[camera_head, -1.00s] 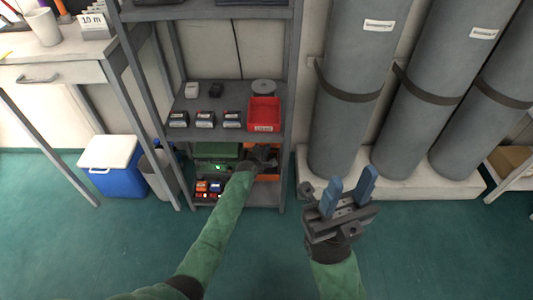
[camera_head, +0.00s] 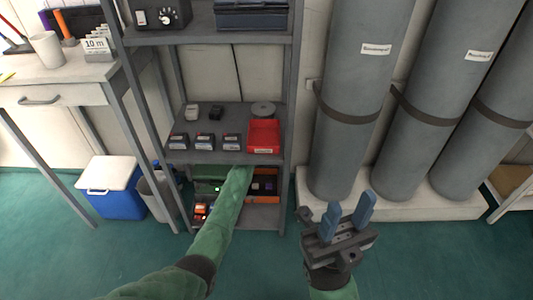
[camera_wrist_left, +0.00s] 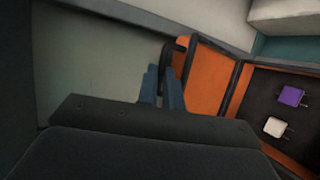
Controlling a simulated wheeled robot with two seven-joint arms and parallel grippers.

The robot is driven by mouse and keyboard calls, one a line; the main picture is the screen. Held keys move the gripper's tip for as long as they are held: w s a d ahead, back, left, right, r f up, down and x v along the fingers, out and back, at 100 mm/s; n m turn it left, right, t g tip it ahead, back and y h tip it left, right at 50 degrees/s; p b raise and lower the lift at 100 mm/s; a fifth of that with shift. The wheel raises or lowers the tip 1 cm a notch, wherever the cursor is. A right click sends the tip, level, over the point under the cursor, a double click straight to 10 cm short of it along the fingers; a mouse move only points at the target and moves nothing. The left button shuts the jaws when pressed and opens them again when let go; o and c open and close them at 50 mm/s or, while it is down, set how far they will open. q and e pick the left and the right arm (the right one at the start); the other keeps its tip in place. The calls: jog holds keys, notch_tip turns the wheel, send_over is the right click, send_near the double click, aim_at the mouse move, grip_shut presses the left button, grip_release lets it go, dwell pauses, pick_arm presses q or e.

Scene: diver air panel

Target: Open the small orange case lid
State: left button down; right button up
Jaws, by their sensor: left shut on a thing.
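The small orange case (camera_head: 262,199) is on the low shelf of the grey rack. Its dark inside shows, so the lid stands raised. In the left wrist view the orange lid (camera_wrist_left: 208,80) is tilted up beside the dark interior, which holds a purple piece (camera_wrist_left: 291,96) and a white piece (camera_wrist_left: 275,127). My left gripper (camera_wrist_left: 163,88) is shut on the black handle (camera_wrist_left: 172,58) at the lid's edge. In the head view my left forearm and the shelf above hide that gripper. My right gripper (camera_head: 347,219) is open and empty, in front of the cylinders.
The shelf above (camera_head: 217,157) carries a red bin (camera_head: 263,136) and several small boxes, close over my left arm. A green case (camera_head: 206,186) is left of the orange case. Grey cylinders (camera_head: 362,100) stand at right. A blue cooler (camera_head: 111,187) is on the floor.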

pick_arm(q)
jog(key=w, duration=0.1)
jog(key=w+r+b, duration=0.1)
jog(key=w, duration=0.1)
jog(key=shift+r, duration=0.1)
jog(key=shift+w+r, duration=0.2)
jog(key=shift+w, duration=0.1)
jog(key=c, duration=1.6)
grip_release()
jog(key=shift+r, duration=0.15)
jog(key=shift+o, duration=0.2)
jog(key=shift+s+f, duration=0.1)
jog(key=shift+f, duration=0.1)
jog(key=shift+s+f, duration=0.1)
jog(key=shift+f, duration=0.05)
